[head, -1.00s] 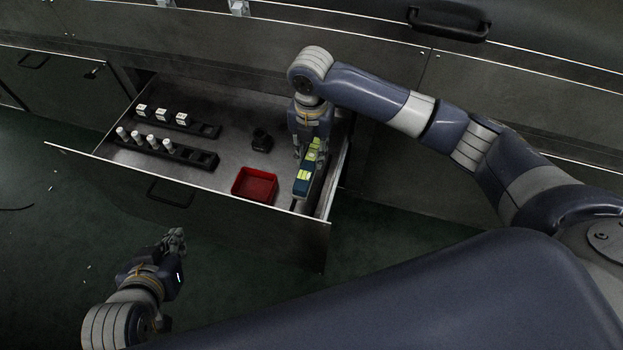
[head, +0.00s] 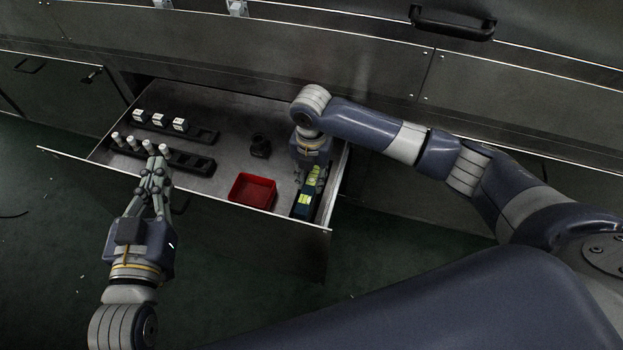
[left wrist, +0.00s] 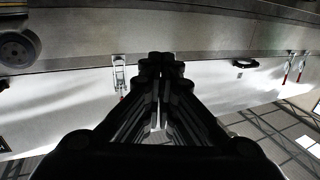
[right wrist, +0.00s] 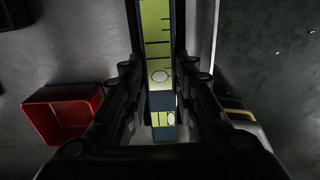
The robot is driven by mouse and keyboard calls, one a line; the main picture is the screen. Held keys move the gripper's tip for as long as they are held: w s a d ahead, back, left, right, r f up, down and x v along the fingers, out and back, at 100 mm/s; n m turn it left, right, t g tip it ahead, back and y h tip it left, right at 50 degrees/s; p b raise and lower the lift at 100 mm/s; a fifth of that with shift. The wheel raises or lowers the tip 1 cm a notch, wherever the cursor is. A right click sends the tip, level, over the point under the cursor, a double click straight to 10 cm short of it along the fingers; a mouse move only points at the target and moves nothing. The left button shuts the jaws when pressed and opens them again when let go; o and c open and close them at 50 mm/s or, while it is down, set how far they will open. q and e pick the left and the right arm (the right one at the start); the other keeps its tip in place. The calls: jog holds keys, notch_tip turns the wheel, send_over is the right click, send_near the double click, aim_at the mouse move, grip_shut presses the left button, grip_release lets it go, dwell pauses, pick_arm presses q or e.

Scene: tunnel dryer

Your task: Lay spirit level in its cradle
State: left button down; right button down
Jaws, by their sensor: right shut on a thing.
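The spirit level (head: 305,204) is a long dark blue bar with yellow-green panels, at the right end of the open drawer. My right gripper (head: 309,178) is over it, pointing down, shut on it. In the right wrist view the level (right wrist: 157,35) runs lengthwise between the fingers. The level lies low, along the drawer's right wall. The cradle is largely hidden under the level and gripper; I cannot tell whether the level rests in it. My left gripper (head: 157,168) is empty, its fingers together, near the drawer's front left edge.
A red bin (head: 252,191) stands left of the level. A small black holder (head: 260,146) is behind it. Two dark racks with white pieces (head: 180,124) and white cylinders (head: 149,146) sit at the left. Bare drawer floor (head: 215,115) lies between.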

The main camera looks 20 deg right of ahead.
jog(key=shift+f, duration=0.2)
pick_arm(q)
jog(key=shift+r, duration=0.55)
pick_arm(e)
jog(key=shift+f, duration=0.1)
jog(key=c, duration=1.4)
grip_release()
jog(key=shift+f, duration=0.1)
pick_arm(q)
jog(key=shift+f, duration=0.1)
pick_arm(e)
jog(key=shift+o, duration=0.6)
